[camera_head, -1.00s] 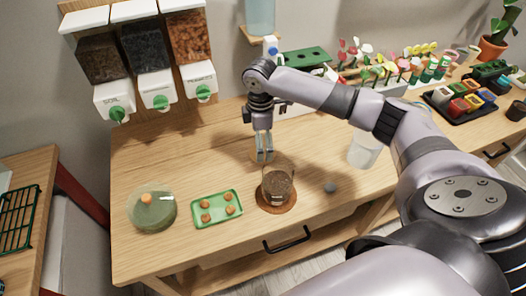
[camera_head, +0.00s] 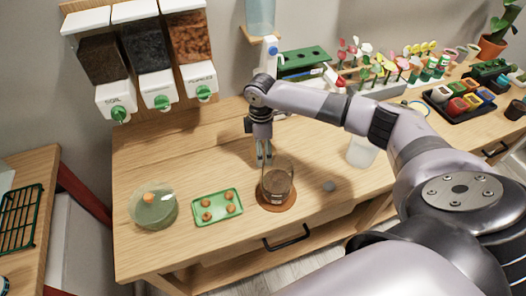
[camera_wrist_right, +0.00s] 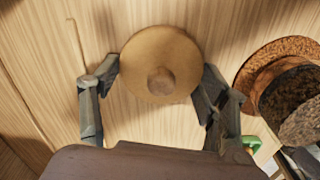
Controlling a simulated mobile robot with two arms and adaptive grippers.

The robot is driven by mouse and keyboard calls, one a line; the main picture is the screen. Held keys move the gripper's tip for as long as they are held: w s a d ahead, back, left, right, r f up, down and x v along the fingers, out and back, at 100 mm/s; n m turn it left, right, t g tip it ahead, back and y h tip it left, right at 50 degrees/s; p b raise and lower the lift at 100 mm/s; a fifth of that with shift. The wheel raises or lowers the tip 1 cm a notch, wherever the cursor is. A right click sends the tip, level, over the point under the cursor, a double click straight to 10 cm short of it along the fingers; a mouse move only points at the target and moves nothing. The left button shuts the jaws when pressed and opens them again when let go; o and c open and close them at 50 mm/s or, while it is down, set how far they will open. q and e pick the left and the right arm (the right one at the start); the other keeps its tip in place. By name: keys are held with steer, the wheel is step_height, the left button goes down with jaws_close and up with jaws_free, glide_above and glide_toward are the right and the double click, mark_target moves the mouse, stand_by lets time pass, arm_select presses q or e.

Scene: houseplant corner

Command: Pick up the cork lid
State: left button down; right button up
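The cork lid (camera_wrist_right: 160,62), a round tan disc with a small knob in its middle, lies on the wooden table. My right gripper (camera_wrist_right: 161,72) is open above it, with one finger on each side of the disc; I cannot tell whether they touch it. In the head view the right gripper (camera_head: 263,155) points down just behind the glass jar of soil (camera_head: 276,182), and the lid is mostly hidden there by the gripper and jar. My left gripper is not in view.
The jar stands on a round cork coaster (camera_head: 285,205), close to the gripper. A green tray (camera_head: 218,208) with several small brown balls and a glass dish (camera_head: 154,212) with green contents are to the left. A clear cup (camera_head: 362,152) and grey stone (camera_head: 329,186) are to the right.

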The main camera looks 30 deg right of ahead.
steer(key=c, duration=0.3)
steer(key=shift+c, duration=0.2)
steer(key=shift+r, duration=0.1)
